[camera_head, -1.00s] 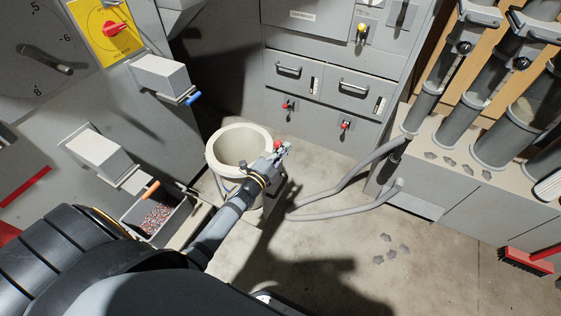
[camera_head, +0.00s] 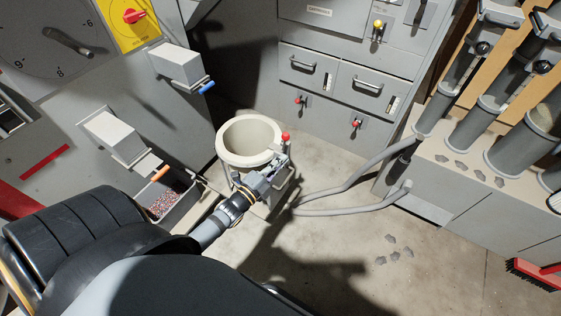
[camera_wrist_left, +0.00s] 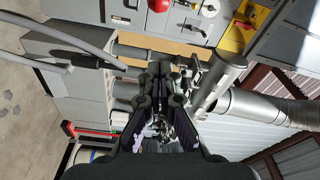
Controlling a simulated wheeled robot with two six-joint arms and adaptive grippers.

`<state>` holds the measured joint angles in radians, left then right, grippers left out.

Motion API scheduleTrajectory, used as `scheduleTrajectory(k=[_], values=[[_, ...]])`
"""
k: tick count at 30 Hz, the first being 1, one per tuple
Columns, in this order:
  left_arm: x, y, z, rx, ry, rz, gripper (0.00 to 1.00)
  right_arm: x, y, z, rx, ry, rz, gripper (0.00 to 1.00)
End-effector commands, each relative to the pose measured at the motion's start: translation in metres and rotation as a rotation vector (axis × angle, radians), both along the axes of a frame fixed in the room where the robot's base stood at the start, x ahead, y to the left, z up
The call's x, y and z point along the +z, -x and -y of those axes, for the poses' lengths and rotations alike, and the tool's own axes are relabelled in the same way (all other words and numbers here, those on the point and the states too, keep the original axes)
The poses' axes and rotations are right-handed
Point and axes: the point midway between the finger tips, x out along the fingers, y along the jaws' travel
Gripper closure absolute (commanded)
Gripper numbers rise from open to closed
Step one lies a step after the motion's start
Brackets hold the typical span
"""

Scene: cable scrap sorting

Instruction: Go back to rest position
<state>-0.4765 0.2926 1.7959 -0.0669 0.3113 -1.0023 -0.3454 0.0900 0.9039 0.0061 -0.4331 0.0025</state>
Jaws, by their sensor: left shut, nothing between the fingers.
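My left gripper (camera_head: 272,172) reaches in from the lower left in the head view, in front of the right side of a pale round bucket (camera_head: 222,150). It is shut with nothing held. In the left wrist view its closed fingers (camera_wrist_left: 160,72) point up the picture toward grey pipes and a cabinet. A red knob (camera_head: 285,136) shows just beyond the fingers in the head view; I cannot tell whether they touch. My right gripper is in neither view.
A tray of coloured scrap granules (camera_head: 163,204) sits left of the bucket. A grey cabinet with drawers (camera_head: 320,78) stands behind. A red brush (camera_head: 532,276) lies lower right.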

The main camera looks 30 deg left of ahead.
Motion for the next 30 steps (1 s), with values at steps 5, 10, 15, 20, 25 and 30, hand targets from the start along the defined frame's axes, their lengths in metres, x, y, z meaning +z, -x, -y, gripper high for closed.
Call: scheduleTrajectory(k=[5, 10, 15, 20, 25, 30], values=[[0.0, 0.0, 0.0, 0.0, 0.0, 0.0, 1.0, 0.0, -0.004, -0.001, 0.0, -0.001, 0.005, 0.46], [-0.005, 0.0, -0.001, 0.006, 0.01, -0.015, 1.0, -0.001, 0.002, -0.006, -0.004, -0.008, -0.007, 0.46], [-0.088, 0.011, -0.022, 0.1, 0.157, -0.244, 1.0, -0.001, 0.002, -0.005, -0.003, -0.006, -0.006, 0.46], [-0.219, 0.064, -0.045, 0.312, 0.421, -0.61, 1.0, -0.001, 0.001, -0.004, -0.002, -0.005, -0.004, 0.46], [-0.325, 0.15, -0.049, 0.583, 0.66, -0.929, 1.0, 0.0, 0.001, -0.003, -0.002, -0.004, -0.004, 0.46], [-0.385, 0.231, -0.039, 0.829, 0.815, -1.14, 1.0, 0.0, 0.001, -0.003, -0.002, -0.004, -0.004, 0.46]])
